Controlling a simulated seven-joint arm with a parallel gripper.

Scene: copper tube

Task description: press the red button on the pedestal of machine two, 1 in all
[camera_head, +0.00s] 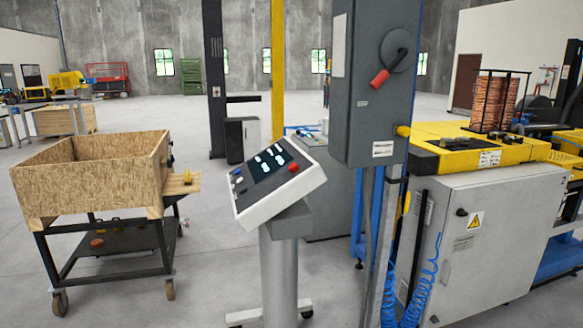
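A pedestal (279,275) with a tilted white control panel (301,185) stands near the middle of the view. A red button (293,168) sits on the right part of the panel face, beside a dark screen (268,162) with light shapes. Several small controls (237,181) sit at the panel's left side, too small to tell apart. No label shows which machine the pedestal belongs to. My gripper and arm are not in view, and nothing touches the panel.
A grey cabinet (372,130) with a red-handled switch (380,78) stands close right of the panel. A machine with a yellow top (455,150) and blue coiled hoses (428,285) is at right. A wooden cart (45,195) stands left. Floor between cart and pedestal is clear.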

